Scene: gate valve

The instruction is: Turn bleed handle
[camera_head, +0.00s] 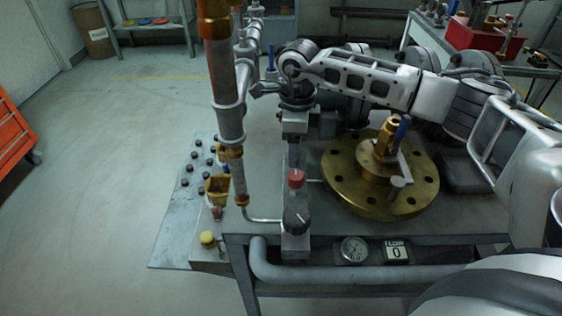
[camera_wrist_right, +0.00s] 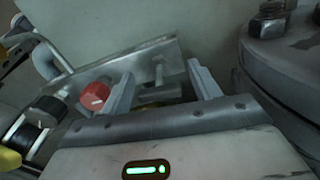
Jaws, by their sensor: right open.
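My right gripper (camera_head: 293,156) points down over the narrow metal manifold bar at the front of the bench. In the right wrist view its two fingers (camera_wrist_right: 162,88) are apart. A small metal T-shaped handle (camera_wrist_right: 158,94), which looks like the bleed handle, shows in the gap between them; I cannot tell whether either finger touches it. In the head view this handle is hidden by the gripper. A red knob (camera_head: 296,179) and a black dial knob (camera_head: 296,219) sit nearer on the bar; the red knob (camera_wrist_right: 95,94) is outside the left finger. My left gripper is not seen.
A vertical pipe (camera_head: 228,95) rises close on the left. A gauge (camera_head: 354,249) and a flow display reading 0 (camera_head: 396,252) are on the front edge. Open floor lies left.

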